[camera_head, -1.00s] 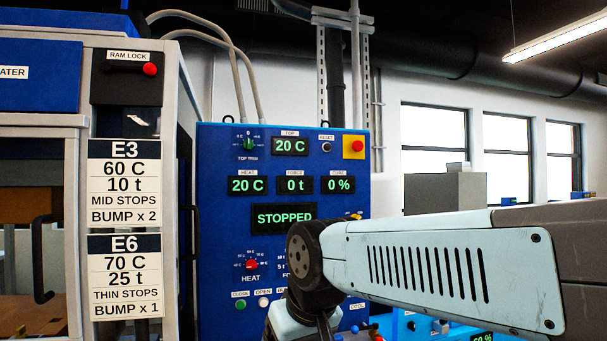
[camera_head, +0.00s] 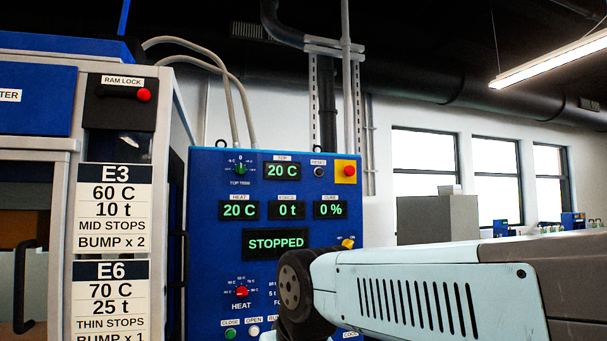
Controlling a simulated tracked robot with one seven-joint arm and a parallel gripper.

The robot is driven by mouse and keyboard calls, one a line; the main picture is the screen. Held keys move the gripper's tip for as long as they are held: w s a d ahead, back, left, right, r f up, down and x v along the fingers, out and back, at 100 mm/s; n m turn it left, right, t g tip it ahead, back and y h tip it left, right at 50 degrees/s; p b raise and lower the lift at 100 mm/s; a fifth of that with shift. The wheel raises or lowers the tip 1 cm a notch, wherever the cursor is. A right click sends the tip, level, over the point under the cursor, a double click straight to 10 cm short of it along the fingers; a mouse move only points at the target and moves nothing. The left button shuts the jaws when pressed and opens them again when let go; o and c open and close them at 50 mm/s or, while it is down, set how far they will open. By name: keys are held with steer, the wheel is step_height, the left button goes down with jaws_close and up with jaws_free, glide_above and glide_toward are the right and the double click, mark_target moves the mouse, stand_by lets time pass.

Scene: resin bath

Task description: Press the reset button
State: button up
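The blue control panel (camera_head: 215,215) stands upright in the middle of the view. The small dark reset button (camera_head: 319,172) sits near its top right, under a small label that reads RESET, between the top temperature display (camera_head: 282,171) and the red button on a yellow plate (camera_head: 347,171). The main display (camera_head: 276,244) reads STOPPED. My arm reaches in from the right and covers the lower right of the panel. My gripper is out of view, below the frame or hidden by the arm. Nothing touches the reset button.
A press frame with E3 (camera_head: 113,207) and E6 (camera_head: 111,300) cards and a red-knobbed ram lock (camera_head: 119,93) stands left. The heat knob (camera_head: 242,292) and green close button (camera_head: 230,334) are low on the panel. A yellow switch (camera_head: 348,243) is close above my arm.

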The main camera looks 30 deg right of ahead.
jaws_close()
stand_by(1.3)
